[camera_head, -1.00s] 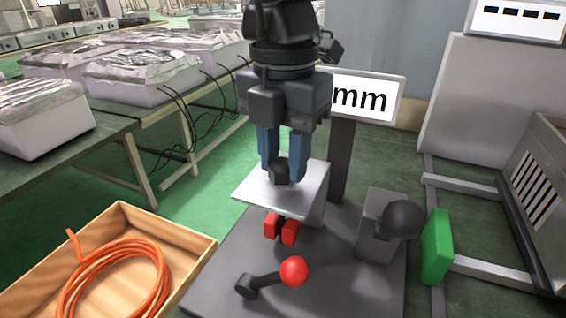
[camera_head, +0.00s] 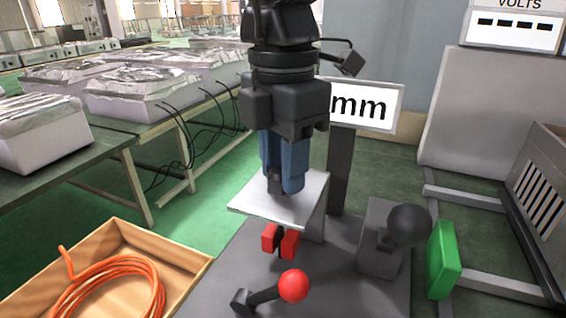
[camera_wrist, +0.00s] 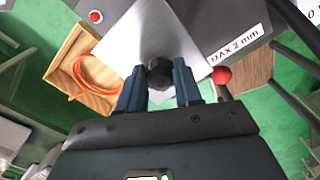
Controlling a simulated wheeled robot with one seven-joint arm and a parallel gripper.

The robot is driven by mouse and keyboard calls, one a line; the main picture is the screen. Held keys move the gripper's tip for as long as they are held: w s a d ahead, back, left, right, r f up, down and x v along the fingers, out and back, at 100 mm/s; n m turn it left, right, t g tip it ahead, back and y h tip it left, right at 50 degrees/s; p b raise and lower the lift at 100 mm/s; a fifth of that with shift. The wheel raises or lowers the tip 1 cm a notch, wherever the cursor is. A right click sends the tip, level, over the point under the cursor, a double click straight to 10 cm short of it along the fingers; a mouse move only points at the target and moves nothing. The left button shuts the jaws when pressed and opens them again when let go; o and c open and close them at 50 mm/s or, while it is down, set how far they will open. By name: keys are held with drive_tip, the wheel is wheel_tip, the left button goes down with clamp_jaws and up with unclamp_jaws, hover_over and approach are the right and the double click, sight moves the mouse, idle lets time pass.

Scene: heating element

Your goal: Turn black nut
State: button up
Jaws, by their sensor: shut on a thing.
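The black nut (camera_wrist: 159,74) sits on a light grey metal plate (camera_wrist: 135,35) and lies between my gripper's blue fingers in the wrist view. In the head view the nut (camera_head: 275,184) shows only in part, low between the fingers, above the plate (camera_head: 262,209). My gripper (camera_head: 283,188) points down, and it also shows in the wrist view (camera_wrist: 159,88). It is shut on the nut. Much of the nut is hidden by the fingers in the head view.
Below the plate are red blocks (camera_head: 280,241) and a lever with a red ball (camera_head: 293,286). A black ball knob (camera_head: 409,225) and a green block (camera_head: 443,260) stand right. A sign (camera_head: 366,104) rises close behind my gripper. A wooden tray (camera_head: 190,262) holds orange cable (camera_head: 112,290).

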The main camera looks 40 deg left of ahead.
drive_tip(key=shift+r, duration=0.1)
drive_tip(key=o, duration=1)
drive_tip(key=shift+o, duration=0.2)
wheel_tip(320, 180, up, 8)
drive_tip(key=shift+f, duration=0.15)
